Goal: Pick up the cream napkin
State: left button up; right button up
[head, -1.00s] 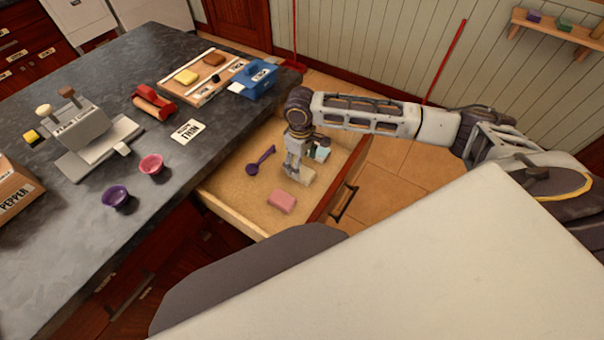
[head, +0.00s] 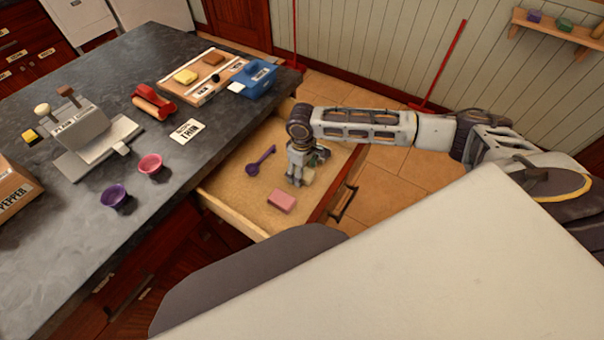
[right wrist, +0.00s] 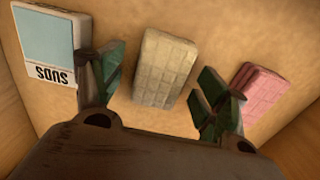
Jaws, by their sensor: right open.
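The cream napkin (right wrist: 165,67) is a folded block with a grid pattern on the drawer floor. In the head view only a part of the cream napkin (head: 308,177) shows behind my gripper. My right gripper (right wrist: 161,82) is open, with one finger on each side of the napkin's near part in the right wrist view. It points down into the drawer in the head view (head: 297,179). I cannot tell whether the fingers touch the napkin. My left gripper is not in view.
The open drawer (head: 232,206) also holds a pink folded block (head: 281,201), a purple spoon (head: 260,160) and a pale blue SUDS box (right wrist: 45,45). The pink block and the box lie on either side of the gripper. The dark countertop (head: 60,240) borders the drawer's left side.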

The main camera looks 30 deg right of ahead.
jog(key=shift+c, duration=0.2)
jog(key=c, duration=1)
jog(key=shift+r+p, duration=0.35)
jog(key=shift+r, duration=2.5)
notch_tip(320, 180, up, 3)
jog(key=shift+r, duration=0.7)
jog(key=o, duration=0.4)
jog(key=c, duration=0.4)
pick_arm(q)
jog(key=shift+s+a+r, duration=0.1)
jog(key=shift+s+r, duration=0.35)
